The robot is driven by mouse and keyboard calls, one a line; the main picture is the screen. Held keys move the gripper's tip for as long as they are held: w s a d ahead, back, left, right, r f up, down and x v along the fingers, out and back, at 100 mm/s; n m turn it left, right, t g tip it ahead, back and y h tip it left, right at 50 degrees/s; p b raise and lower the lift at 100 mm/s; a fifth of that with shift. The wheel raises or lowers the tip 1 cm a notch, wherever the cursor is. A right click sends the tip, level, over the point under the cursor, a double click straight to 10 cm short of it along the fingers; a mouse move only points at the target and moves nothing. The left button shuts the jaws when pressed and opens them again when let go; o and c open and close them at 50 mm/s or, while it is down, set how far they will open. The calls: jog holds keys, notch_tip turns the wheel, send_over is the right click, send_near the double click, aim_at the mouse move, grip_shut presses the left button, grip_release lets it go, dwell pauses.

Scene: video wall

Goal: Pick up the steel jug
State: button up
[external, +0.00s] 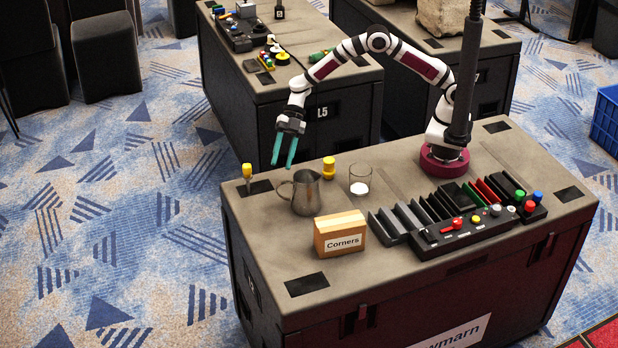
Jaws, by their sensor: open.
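The steel jug (306,193) is a grey metal pitcher standing upright near the left end of the dark case top. Its handle is on its left side in the picture. My gripper (284,163) has two teal fingers pointing down, with a narrow gap between them. It is open and empty, above and behind the jug, apart from it. The jug's far side is hidden.
A glass (360,180) with white contents and a yellow-capped jar (329,168) stand right of the jug. A wooden "Corners" box (340,233) is in front. A yellow-topped item (247,172) is at the left edge. A control panel (455,225) and dark slotted rack fill the right.

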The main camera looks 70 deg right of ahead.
aim_at(299, 192)
jog(key=x, duration=0.6)
jog(key=shift+s+a+f, duration=0.15)
jog(key=shift+s+f, duration=0.05)
jog(key=shift+s, duration=0.05)
grip_shut()
jog(key=shift+r, duration=0.1)
dwell(0.9)
